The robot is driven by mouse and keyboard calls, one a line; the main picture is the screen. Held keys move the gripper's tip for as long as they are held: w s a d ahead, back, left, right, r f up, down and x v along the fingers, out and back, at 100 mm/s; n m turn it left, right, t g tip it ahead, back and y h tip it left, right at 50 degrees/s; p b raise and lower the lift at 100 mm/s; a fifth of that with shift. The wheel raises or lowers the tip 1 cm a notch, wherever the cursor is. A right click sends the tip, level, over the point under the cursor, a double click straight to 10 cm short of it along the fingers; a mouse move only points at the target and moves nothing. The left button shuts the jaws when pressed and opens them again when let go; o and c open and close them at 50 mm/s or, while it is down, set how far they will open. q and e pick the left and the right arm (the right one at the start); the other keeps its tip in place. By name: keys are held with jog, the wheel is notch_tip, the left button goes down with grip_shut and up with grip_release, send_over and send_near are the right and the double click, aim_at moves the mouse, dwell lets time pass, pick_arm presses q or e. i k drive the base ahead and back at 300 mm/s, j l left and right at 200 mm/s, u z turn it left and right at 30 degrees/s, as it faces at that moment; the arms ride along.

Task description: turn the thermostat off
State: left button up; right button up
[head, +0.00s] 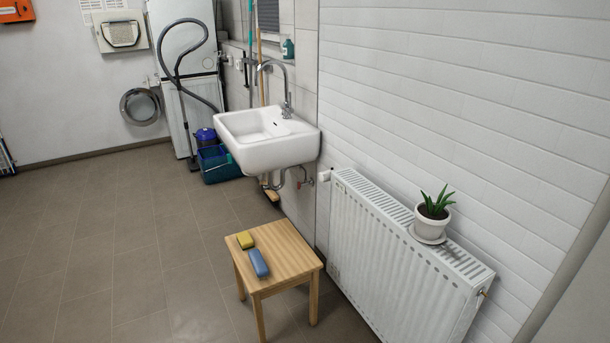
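A white radiator (385,265) is mounted along the tiled wall at the right. At its upper left end is a small white cylinder that looks like the thermostat knob (324,176), just right of the sink's underside. It is too small here to read any marking or setting. Neither of my grippers shows in the head view.
A white sink (268,138) hangs on the wall left of the radiator, with pipes below. A wooden stool (290,262) with a yellow sponge (245,240) and a blue one (258,263) stands before the radiator. A potted plant (432,222) sits on the radiator. Floor at left is clear.

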aim_at(324, 177)
jog(key=i+j+u, duration=0.35)
jog(key=i, duration=0.15)
jog(key=i+j+u, duration=0.3)
jog(key=i, duration=0.2)
jog(key=i+u, duration=0.35)
jog(key=i, duration=0.2)
